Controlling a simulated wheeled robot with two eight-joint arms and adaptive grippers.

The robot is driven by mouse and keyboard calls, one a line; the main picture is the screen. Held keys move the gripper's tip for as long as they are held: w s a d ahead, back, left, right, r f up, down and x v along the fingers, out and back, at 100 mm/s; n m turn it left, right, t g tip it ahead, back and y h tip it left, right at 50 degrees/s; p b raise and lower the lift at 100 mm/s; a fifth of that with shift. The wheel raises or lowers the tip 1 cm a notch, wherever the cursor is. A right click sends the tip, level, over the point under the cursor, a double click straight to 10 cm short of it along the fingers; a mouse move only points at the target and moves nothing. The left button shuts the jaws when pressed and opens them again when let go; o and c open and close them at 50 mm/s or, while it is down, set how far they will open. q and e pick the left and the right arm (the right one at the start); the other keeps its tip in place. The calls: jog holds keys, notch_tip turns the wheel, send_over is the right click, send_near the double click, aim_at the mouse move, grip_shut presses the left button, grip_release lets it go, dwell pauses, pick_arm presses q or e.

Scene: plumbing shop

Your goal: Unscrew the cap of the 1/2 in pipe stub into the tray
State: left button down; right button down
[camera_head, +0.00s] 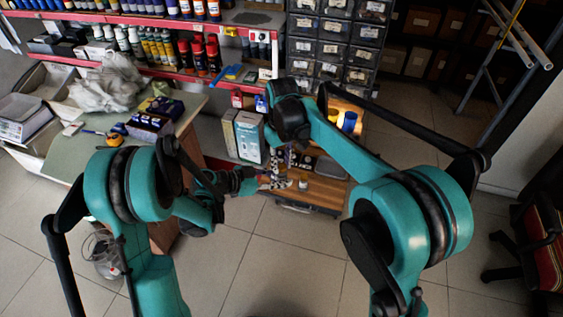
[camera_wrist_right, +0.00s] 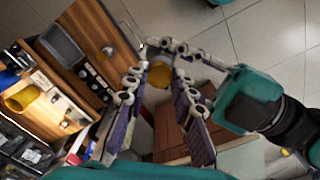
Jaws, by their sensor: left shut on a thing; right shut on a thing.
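A brass-coloured round piece (camera_wrist_right: 159,74), seen end-on, sits between the fingers of my right gripper (camera_wrist_right: 158,88) in the right wrist view. It looks like the stub or its cap; I cannot tell which. My right gripper is shut on it. My left gripper (camera_wrist_right: 182,52) comes in from the right there, its fingers close to the same piece and shut on the stub assembly, mostly hidden. In the head view my left gripper (camera_head: 268,183) is at the left edge of the wooden bench; the held piece is too small to make out. The grey tray (camera_wrist_right: 62,42) lies on the bench.
A small metal cylinder (camera_head: 302,185) stands on the wooden bench (camera_head: 322,193) near the grippers. Yellow cups (camera_head: 349,122) stand at its back. Boxes (camera_head: 248,138) stand behind to the left. A cluttered green table (camera_head: 75,155) is at the left. The floor in front is clear.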

jog(key=shift+r, duration=0.2)
jog(key=shift+r, duration=0.9)
